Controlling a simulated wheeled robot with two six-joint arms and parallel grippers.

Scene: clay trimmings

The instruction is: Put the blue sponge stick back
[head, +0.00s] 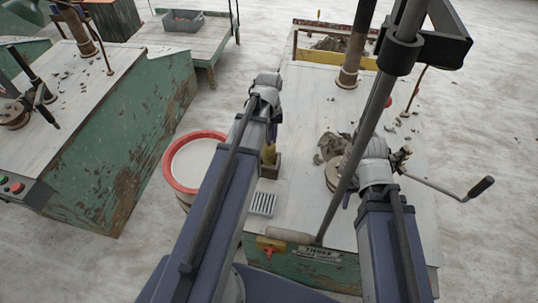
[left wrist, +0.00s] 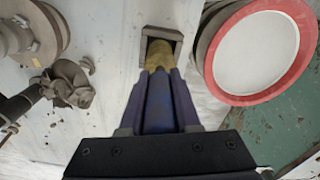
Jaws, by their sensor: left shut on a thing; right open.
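The blue sponge stick has a blue handle (left wrist: 158,110) and a yellow-brown sponge end (left wrist: 158,55). My left gripper (left wrist: 160,78) is shut on the handle, and the sponge points away from it. The sponge end is over or in the mouth of a small square holder (left wrist: 176,36); I cannot tell how deep. In the head view the sponge (head: 269,152) appears upright at the holder (head: 272,168), with my left arm hiding part of both. My right gripper (head: 350,196) is open near the turntable, partly hidden by a dark bar.
A red-rimmed bucket (head: 167,172) stands left of the holder. A grate (head: 262,204) lies in front of it. Clay trimmings (head: 333,147) lie on the worktop to the right. A long lever with a wooden handle (head: 288,235) and a crank (head: 480,188) stick out nearby.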

